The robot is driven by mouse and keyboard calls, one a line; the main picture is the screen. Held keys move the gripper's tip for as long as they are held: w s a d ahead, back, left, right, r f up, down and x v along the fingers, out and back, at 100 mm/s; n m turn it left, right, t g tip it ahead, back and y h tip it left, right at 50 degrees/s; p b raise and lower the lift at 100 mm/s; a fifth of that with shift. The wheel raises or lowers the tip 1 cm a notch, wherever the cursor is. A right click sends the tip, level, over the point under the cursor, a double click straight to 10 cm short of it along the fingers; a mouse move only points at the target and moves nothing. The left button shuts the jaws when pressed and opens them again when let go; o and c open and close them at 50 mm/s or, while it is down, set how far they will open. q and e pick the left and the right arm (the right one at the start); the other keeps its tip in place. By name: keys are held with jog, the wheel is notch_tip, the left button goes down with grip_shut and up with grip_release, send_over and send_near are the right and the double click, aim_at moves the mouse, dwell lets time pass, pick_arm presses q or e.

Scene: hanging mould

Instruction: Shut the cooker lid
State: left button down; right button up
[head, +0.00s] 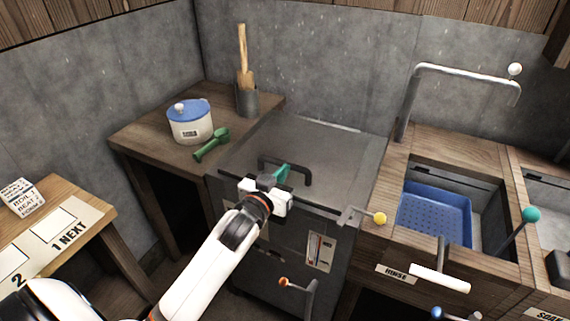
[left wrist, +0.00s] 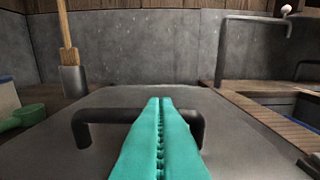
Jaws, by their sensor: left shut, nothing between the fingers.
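The cooker lid (head: 325,150) is a flat grey metal panel lying over the top of the dark cooker (head: 280,235), and it looks down. Its dark bar handle (head: 302,173) stands near the front edge. The lid (left wrist: 250,150) and handle (left wrist: 98,116) also show in the left wrist view. My left gripper (head: 284,170) has teal fingers that are shut with nothing between them. The fingers (left wrist: 160,110) overlap the middle of the handle in the left wrist view; I cannot tell whether they touch it. My right gripper is not in view.
A wooden counter at left holds a white pot with a blue lid (head: 190,125), a green scoop (head: 211,146) and a utensil holder (head: 246,100). At right are a tap (head: 408,95) and a blue basket (head: 435,215) in the sink. A yellow-knobbed lever (head: 379,218) juts out near the cooker's front right.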

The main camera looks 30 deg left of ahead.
pick_arm(q)
jog(key=shift+s+f+b, duration=0.2)
jog(key=shift+f+b, duration=0.1)
jog(key=shift+f, duration=0.8)
